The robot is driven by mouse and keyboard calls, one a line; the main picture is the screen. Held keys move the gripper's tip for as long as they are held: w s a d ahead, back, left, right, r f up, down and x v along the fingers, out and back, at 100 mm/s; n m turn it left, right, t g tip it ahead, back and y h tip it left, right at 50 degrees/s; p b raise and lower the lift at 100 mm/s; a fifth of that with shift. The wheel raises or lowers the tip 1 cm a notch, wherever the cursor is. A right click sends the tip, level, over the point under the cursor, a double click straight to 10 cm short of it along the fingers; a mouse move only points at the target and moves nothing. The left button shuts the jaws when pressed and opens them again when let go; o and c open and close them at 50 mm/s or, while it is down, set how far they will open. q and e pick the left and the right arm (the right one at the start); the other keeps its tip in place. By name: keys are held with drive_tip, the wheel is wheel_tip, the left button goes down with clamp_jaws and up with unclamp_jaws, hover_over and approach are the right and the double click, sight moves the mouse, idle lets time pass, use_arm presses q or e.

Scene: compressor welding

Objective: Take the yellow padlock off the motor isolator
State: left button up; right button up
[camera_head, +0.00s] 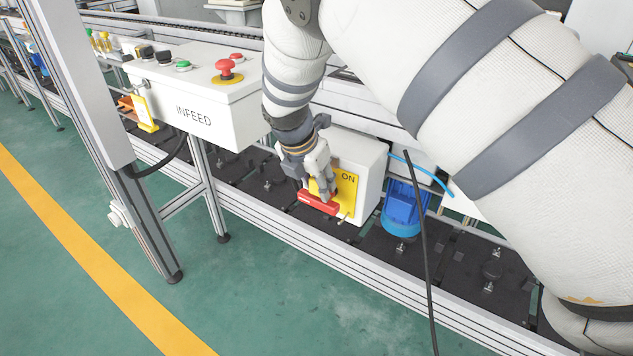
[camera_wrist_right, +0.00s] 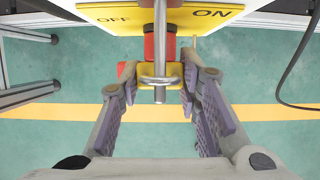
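The motor isolator is a pale grey box (camera_head: 361,160) with a yellow plate (camera_head: 348,188) reading ON and a red handle (camera_head: 318,202). In the wrist view the plate (camera_wrist_right: 212,14) reads OFF and ON, with the red handle (camera_wrist_right: 151,48) below. The yellow padlock (camera_wrist_right: 147,84), with a silver shackle, shows between the fingers in the wrist view; I cannot make it out in the head view. My right gripper (camera_head: 320,187) is at the isolator. In the wrist view its fingers (camera_wrist_right: 160,88) stand apart, one each side of the padlock; contact is unclear. My left gripper is out of view.
A white INFEED box (camera_head: 205,115) with a red push button (camera_head: 225,68) stands left of the isolator. A blue motor (camera_head: 402,208) is close on its right. A black cable (camera_head: 420,235) hangs in front. Green floor (camera_head: 250,300) is open in the foreground.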

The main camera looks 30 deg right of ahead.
drive_tip(key=o, duration=0.5)
clamp_jaws()
drive_tip(key=shift+c, duration=1.1)
unclamp_jaws()
clamp_jaws()
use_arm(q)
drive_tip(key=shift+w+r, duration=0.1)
use_arm(e)
drive_tip(key=shift+s+a, duration=0.1)
drive_tip(key=shift+a, duration=0.1)
